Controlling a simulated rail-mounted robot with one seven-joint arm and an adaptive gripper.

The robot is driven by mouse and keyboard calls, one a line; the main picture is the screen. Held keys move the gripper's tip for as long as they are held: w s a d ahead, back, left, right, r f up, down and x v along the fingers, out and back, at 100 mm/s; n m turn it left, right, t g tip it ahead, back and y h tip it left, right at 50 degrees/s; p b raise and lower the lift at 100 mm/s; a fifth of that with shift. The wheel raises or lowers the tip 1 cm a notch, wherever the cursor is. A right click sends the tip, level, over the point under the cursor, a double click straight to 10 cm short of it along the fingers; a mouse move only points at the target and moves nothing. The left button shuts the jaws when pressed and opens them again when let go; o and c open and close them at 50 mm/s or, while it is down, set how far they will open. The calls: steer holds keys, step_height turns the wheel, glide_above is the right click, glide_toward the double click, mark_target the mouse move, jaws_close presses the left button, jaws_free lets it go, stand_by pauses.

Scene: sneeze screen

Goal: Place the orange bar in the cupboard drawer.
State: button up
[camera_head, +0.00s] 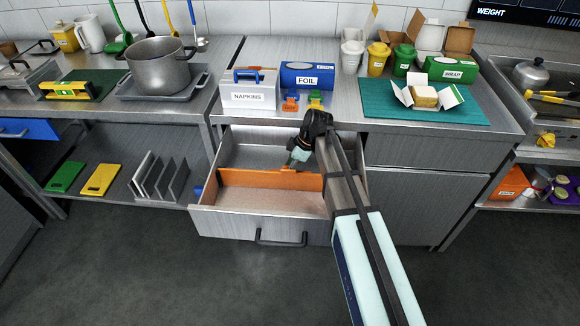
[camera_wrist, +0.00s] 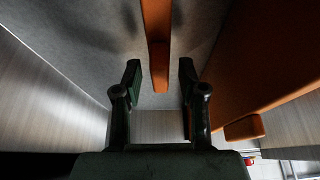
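The cupboard drawer (camera_head: 266,222) is pulled open, with an orange divider (camera_head: 262,179) standing across its inside. My gripper (camera_head: 299,156) points down into the drawer, at the back side of this divider. In the wrist view my gripper (camera_wrist: 160,75) is open, with clear gaps beside both dark fingers. The orange bar (camera_wrist: 157,45) runs from the top edge to between the fingertips, apparently untouched by either finger. The divider (camera_wrist: 245,70) shows at the right. In the head view I cannot make out the bar; the divider and gripper may hide it.
A grey rack (camera_head: 160,180) stands on the lower shelf left of the drawer. The drawer's front compartment looks empty.

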steer(key=shift+r, duration=0.15)
steer(key=v, duration=1.2)
steer(key=shift+b, duration=0.45)
